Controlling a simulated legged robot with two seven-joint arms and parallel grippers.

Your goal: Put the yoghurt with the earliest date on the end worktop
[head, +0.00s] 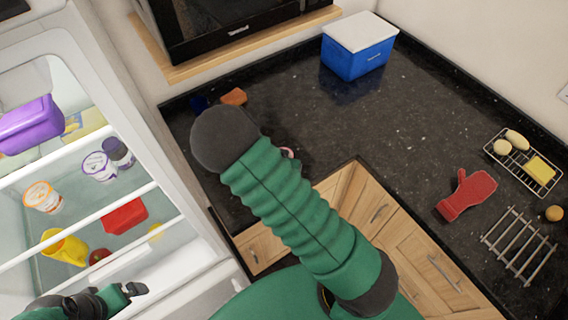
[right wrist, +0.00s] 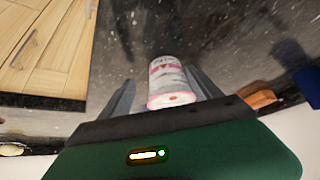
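A white yoghurt pot with pink bands (right wrist: 168,78) is between the fingers of my right gripper (right wrist: 160,90) in the right wrist view, over the dark worktop. A gap shows beside the left finger; the right finger is close to or touching the pot. No date is readable. In the head view my right arm hides the gripper and most of the pot; a pink-white bit (head: 287,152) shows. In the fridge are an orange-and-white pot (head: 42,197), a purple-and-white pot (head: 98,166) and a dark purple-lidded jar (head: 118,152). My left gripper (head: 132,290) is at the fridge's lower front.
The granite worktop (head: 400,115) has clear room in its middle. On it are a blue cool box (head: 357,55), red mitt (head: 467,194), wire rack with food (head: 514,166), metal rack (head: 520,246) and orange-brown block (head: 234,97). The fridge also holds a yellow cup (head: 65,247) and red tub (head: 124,214).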

